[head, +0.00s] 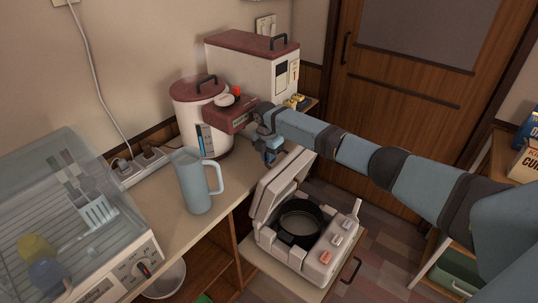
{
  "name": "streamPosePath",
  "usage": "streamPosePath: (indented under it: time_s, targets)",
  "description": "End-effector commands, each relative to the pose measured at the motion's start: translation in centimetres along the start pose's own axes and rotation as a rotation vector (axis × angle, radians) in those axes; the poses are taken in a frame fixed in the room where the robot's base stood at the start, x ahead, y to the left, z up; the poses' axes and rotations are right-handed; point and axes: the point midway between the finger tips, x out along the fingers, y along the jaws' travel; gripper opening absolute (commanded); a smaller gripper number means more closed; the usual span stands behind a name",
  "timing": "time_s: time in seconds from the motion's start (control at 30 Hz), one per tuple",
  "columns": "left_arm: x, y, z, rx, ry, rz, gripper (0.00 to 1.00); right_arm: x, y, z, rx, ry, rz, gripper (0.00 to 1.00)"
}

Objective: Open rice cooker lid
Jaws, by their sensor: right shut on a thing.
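The rice cooker (325,258) is a white box on a low pull-out shelf at the lower middle. Its lid (284,187) stands raised and tilted up at the back left, and the black inner pot (299,222) shows open below it. My right gripper (271,156) reaches in from the right and is at the upper edge of the raised lid, shut on it. The exact contact of the fingers is small and partly hidden. My left gripper is not in view.
A blue pitcher (194,182) stands on the counter (160,210) left of the lid. A white hot-water pot (207,125) with a red top and a red-lidded bin (256,65) stand behind. A dish dryer (125,270) fills the lower left. A wooden door (400,130) is behind my arm.

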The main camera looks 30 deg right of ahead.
Motion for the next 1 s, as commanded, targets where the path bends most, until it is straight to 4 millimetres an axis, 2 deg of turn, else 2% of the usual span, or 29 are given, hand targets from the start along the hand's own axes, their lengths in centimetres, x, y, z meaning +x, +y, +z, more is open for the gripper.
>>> streamPosePath:
  time_s: [0.03, 0.27, 0.3, 0.4, 0.83, 1.0]
  targets:
    - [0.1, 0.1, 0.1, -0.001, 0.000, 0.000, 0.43, 1.0, -0.2, -0.6, -0.006, 0.008, -0.013, 0.00]
    - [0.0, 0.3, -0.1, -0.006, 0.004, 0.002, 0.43, 1.1, -0.2, -0.7, -0.006, 0.009, -0.013, 0.00]
    - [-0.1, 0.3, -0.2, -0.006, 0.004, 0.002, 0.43, 1.1, -0.2, -0.7, -0.006, 0.009, -0.014, 0.19]
    - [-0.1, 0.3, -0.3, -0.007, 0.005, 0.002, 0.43, 1.0, -0.2, -0.6, -0.006, 0.009, -0.013, 0.38]
    - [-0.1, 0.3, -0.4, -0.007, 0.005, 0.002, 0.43, 0.2, -0.1, -0.4, -0.004, 0.006, -0.005, 0.38]
    - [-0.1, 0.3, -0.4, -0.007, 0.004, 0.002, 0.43, -1.8, 0.0, -0.3, -0.004, 0.005, -0.003, 0.38]
